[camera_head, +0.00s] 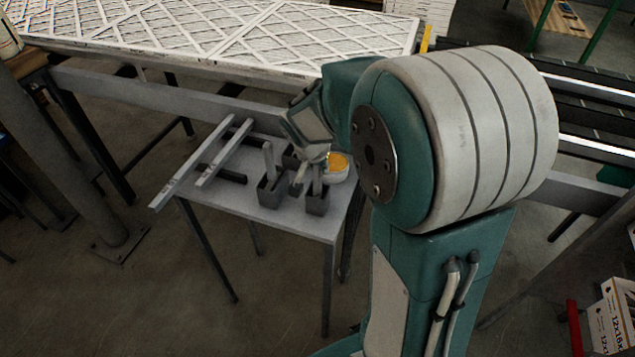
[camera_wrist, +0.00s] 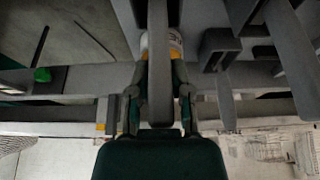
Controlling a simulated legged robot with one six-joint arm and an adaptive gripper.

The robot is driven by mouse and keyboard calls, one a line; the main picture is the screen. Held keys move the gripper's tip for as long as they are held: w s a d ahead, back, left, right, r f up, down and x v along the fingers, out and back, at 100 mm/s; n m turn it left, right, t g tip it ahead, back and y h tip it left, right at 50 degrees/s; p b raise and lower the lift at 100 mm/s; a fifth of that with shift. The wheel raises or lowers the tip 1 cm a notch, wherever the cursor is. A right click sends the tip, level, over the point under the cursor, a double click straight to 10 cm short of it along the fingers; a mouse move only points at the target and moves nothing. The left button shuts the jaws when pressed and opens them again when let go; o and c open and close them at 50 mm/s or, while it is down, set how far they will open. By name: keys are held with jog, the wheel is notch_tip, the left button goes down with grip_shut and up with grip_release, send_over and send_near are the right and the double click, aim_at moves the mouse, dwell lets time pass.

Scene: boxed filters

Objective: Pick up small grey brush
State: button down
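In the head view, several grey holders stand on a small grey table (camera_head: 235,200). Upright grey sticks like brush handles rise from them, one at the left holder (camera_head: 268,160) and one at the right holder (camera_head: 317,180). My gripper (camera_head: 322,158) points down over the right side of this group, and its fingertips are largely hidden. In the wrist view, a long grey bar, seemingly a brush handle (camera_wrist: 159,65), runs between the two fingers of my gripper (camera_wrist: 159,85). I cannot tell whether the fingers touch it. Bristles are not clearly visible.
Two pale bars (camera_head: 192,165) lie at the table's left. A rail (camera_head: 150,92) and large white filters (camera_head: 200,35) are behind. A box (camera_head: 612,318) is at lower right.

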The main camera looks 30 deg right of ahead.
dwell(0.3)
notch_tip(320, 180, up, 10)
dwell(0.4)
dwell(1.6)
